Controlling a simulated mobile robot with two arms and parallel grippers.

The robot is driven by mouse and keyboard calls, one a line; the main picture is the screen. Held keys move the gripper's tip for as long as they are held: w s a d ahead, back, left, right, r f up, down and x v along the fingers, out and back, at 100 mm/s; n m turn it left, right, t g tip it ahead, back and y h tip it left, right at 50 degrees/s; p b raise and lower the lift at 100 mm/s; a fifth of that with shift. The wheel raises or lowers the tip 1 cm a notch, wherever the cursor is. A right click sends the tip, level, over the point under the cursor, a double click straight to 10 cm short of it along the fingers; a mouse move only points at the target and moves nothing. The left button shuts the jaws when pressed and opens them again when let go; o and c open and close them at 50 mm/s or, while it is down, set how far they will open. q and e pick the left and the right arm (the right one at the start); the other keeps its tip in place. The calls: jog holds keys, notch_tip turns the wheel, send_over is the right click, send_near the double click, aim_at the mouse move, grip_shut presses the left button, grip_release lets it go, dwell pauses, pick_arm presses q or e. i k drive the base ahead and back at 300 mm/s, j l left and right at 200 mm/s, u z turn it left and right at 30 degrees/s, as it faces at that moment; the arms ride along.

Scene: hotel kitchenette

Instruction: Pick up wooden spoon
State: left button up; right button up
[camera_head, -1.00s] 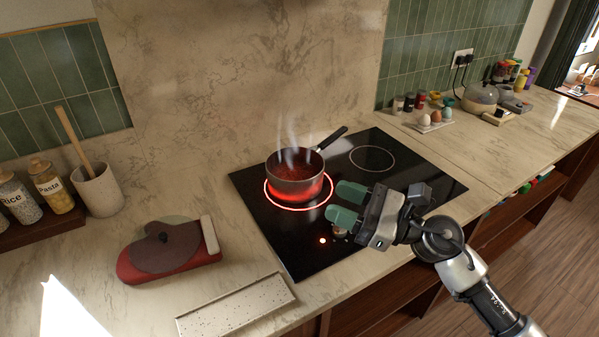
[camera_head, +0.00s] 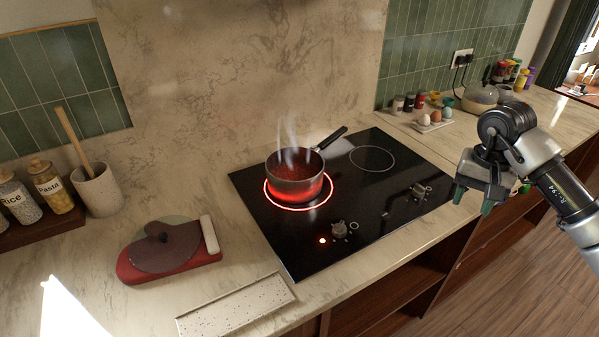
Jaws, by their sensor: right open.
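The wooden spoon (camera_head: 73,139) stands tilted in a pale utensil crock (camera_head: 98,190) at the left of the counter. Its handle leans up and to the left, and its lower end is hidden inside the crock. My right gripper (camera_head: 471,201) is at the right, in front of the cooktop's right edge, far from the spoon. It is open and empty, with its green-tipped fingers pointing down. My left gripper is not in view.
A steaming pot (camera_head: 296,175) of red sauce sits on a glowing burner of the black cooktop (camera_head: 380,205). A red holder with a round lid (camera_head: 165,247) and a speckled tray (camera_head: 236,306) lie on the counter. Jars (camera_head: 52,187) stand left of the crock.

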aim_at(59, 110)
jog(key=u, duration=1.25)
